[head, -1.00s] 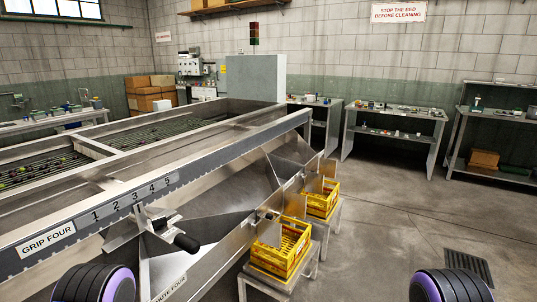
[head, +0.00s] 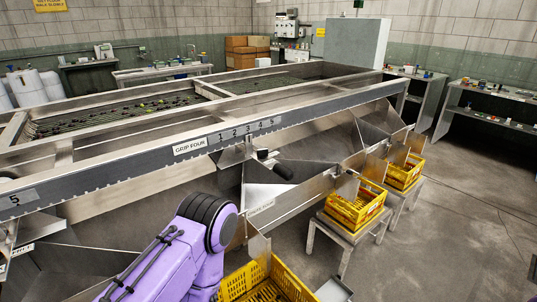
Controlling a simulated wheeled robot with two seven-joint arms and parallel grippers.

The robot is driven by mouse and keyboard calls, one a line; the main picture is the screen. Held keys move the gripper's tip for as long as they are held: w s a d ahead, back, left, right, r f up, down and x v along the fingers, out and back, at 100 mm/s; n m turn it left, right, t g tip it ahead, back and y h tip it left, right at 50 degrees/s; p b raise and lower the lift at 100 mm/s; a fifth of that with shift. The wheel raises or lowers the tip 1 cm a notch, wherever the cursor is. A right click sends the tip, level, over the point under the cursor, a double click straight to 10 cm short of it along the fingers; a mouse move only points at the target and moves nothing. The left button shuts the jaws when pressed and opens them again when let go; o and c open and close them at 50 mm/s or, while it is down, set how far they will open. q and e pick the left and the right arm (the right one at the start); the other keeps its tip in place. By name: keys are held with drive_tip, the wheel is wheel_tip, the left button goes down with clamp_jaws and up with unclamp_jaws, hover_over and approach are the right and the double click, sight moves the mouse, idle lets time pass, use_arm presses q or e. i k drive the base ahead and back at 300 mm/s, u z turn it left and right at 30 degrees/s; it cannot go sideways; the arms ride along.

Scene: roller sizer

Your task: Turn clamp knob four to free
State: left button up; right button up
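The sizer's side rail carries a "GRIP FOUR" label (head: 190,146) and a scale plate (head: 245,130) numbered 1 to 5 in the middle of the head view. Below the scale is a metal clamp bracket (head: 249,152) with a small dark knob (head: 263,154) beside it. I cannot tell the knob's turned state at this size. A purple arm of mine with a black joint rises at the bottom left, apart from the clamp. Neither gripper shows.
Yellow crates stand below the chutes: one at the bottom (head: 265,282), one on a stand (head: 355,208), one farther back (head: 404,172). A metal chute (head: 300,200) slopes under the rail. Open floor lies at right.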

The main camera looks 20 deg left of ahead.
sight(263, 153)
drive_tip(key=z, duration=1.2)
drive_tip(key=i, duration=1.25)
drive_tip(key=u, duration=1.8)
